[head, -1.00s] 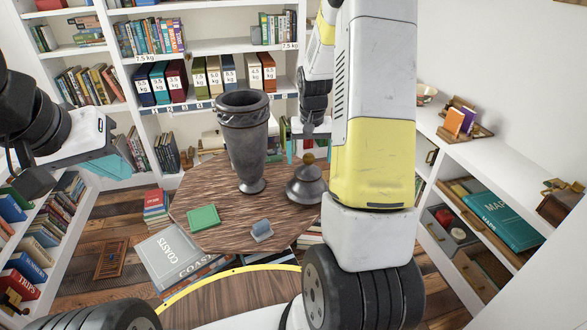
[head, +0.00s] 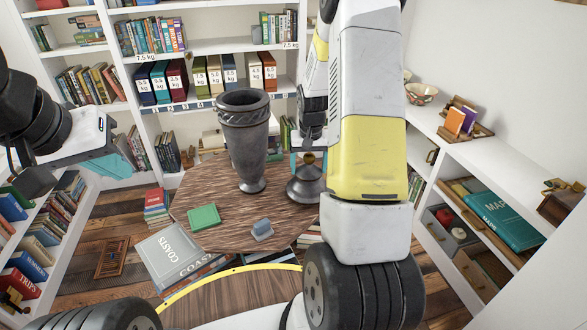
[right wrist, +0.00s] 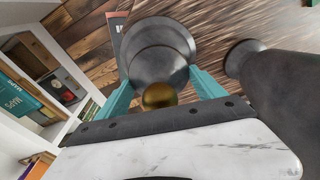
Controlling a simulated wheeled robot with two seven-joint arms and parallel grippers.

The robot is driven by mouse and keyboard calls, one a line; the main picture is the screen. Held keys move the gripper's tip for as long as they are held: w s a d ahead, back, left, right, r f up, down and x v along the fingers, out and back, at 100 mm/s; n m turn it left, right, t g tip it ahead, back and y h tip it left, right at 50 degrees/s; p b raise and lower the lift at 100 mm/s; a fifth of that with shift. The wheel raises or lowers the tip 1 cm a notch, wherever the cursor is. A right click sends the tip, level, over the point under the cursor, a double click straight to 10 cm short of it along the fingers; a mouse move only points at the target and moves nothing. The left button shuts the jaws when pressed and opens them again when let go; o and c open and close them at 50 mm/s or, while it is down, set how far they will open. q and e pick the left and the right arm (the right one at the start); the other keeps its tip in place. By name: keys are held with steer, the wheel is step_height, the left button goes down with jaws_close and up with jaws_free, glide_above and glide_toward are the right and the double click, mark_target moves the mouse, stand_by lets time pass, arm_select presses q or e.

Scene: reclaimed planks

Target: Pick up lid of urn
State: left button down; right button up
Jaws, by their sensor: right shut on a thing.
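The urn's lid (head: 305,192) is dark grey and flared, with a gold knob, and rests on the round wooden table right of the urn. It also shows in the right wrist view (right wrist: 160,50), its gold knob (right wrist: 160,96) nearest the camera. My right gripper (head: 309,160) comes down from above, its teal fingers shut on the lid near the knob. The open-topped grey urn (head: 245,140) stands upright on the table; in the right wrist view it fills the right side (right wrist: 285,95). My left gripper (head: 118,160) is at the far left, away from the table; its fingertips are unclear.
A green book (head: 204,217) and a small blue-grey object (head: 262,229) lie on the table's (head: 205,180) front part. Shelves of books stand behind and on both sides. A large COASTS book (head: 175,252) lies low at front left.

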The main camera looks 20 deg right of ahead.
steer(key=c, duration=0.5)
steer(key=shift+o, duration=0.2)
steer(key=shift+r, duration=0.1)
